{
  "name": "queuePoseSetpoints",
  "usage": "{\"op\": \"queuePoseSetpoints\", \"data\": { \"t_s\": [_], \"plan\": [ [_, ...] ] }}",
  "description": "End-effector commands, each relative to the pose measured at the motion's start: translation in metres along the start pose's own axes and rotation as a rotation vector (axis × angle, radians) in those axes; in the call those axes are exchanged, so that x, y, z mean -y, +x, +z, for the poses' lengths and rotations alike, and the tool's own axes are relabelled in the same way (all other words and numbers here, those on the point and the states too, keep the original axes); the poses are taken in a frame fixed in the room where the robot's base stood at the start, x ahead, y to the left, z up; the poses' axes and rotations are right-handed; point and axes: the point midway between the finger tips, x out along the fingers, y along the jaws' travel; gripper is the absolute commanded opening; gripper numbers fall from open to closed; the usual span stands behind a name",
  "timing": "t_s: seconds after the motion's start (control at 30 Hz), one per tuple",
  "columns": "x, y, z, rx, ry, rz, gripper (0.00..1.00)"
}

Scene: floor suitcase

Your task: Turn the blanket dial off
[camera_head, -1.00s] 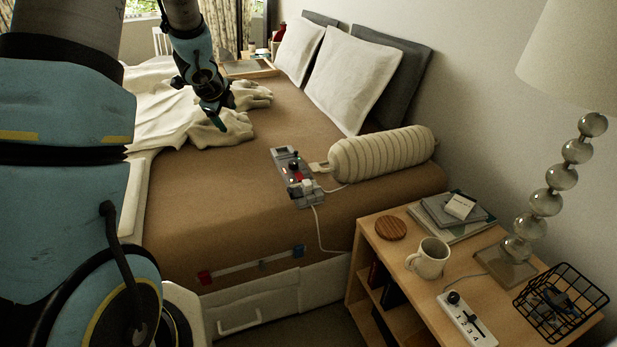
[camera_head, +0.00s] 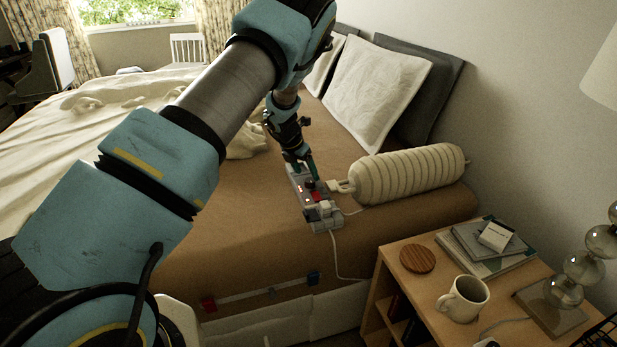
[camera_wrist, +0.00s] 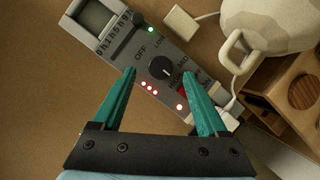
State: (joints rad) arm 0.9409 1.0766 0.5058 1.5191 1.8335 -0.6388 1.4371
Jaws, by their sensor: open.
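The grey control box (camera_head: 323,218) lies on the brown bed cover, near the bed's front right. In the wrist view the box (camera_wrist: 105,38) carries a round black dial (camera_wrist: 154,70) with OFF, LOW and MID printed around it; another label is partly hidden. I cannot clearly tell which label the dial points at. Several small red lights (camera_wrist: 148,86) and a green light (camera_wrist: 151,29) are lit. My gripper (camera_wrist: 163,78) is open, its green fingers apart on either side of the dial, with nothing between them. In the head view my gripper (camera_head: 305,166) hangs over the box's far end.
A striped cream bolster (camera_head: 410,172) lies right of the box, with a plug block and cables beside it. The nightstand (camera_head: 395,255) holds a mug (camera_head: 463,298), books and a wooden disc (camera_head: 417,259). The bed cover left of the box is clear.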

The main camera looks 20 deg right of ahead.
Motion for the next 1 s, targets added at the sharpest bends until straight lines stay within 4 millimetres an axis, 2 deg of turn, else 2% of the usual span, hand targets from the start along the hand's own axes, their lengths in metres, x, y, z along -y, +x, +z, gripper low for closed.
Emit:
{"op": "queuePoseSetpoints", "data": {
  "t_s": [0.2,0.37,0.6,1.0],
  "plan": [
    [-0.001,0.028,0.0,0.0,-0.002,0.001,0.76],
    [-0.001,0.035,0.0,0.001,-0.002,0.001,0.76],
    [-0.001,0.036,0.0,0.001,-0.003,0.001,0.76],
    [-0.001,0.036,0.0,0.002,-0.003,0.001,0.32]
  ]
}}
